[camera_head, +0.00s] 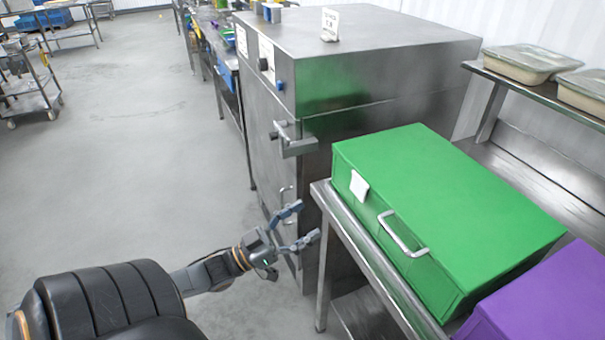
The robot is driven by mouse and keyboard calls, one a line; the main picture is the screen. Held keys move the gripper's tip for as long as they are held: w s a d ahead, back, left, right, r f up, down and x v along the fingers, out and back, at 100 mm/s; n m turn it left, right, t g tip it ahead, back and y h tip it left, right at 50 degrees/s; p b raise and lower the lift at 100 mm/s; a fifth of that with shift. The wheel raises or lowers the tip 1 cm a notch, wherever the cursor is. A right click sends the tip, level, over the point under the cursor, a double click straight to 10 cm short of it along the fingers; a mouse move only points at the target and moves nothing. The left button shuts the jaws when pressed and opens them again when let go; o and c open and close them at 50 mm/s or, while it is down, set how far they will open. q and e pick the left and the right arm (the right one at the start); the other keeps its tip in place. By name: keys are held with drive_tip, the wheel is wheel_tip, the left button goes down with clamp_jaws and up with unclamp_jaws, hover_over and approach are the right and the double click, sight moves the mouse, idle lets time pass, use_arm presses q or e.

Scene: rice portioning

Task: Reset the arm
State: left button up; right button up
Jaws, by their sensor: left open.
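My left gripper (305,225) is open and empty. Its arm comes in from the lower left, stretched forward over the floor. The fingertips are in front of the steel cabinet's lower front and close to the left edge of the steel table (372,262); I cannot tell whether they touch anything. My right gripper is out of view.
A green box (455,205) with a metal handle stands on the table, beside a purple box (550,300). A steel cabinet (385,75) with a latch stands behind. Lidded trays (525,62) sit on a shelf at right. The floor (130,150) at left is clear up to a wheeled cart (28,85).

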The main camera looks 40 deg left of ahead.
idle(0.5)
use_arm(q)
drive_tip(key=s+a+f+n+g+y, duration=0.1)
drive_tip(key=s+f+g+y, duration=0.15)
drive_tip(key=f, duration=0.95)
drive_tip(key=s+a+f+n+g+y, duration=0.1)
drive_tip(key=s+f+n+g+y, duration=0.15)
drive_tip(key=f, duration=0.85)
drive_tip(key=s+a+f+g+y, duration=0.2)
drive_tip(key=f+g+y, duration=0.15)
drive_tip(key=f, duration=0.85)
drive_tip(key=s+d+f+g, duration=0.2)
drive_tip(key=s+d+f, duration=0.1)
drive_tip(key=s+f, duration=0.35)
drive_tip(key=s+d+f+g, duration=0.3)
drive_tip(key=s+d+f, duration=0.15)
drive_tip(key=f, duration=0.25)
drive_tip(key=s+d+f+g, duration=0.3)
drive_tip(key=s+d+f, duration=0.1)
drive_tip(key=s, duration=0.4)
drive_tip(key=s+d+f+m+g, duration=0.1)
drive_tip(key=s+d+f+g, duration=0.2)
drive_tip(key=s, duration=0.5)
drive_tip(key=shift+s+d+f, duration=0.2)
drive_tip(key=shift+d+f, duration=0.45)
drive_tip(key=shift+d, duration=0.6)
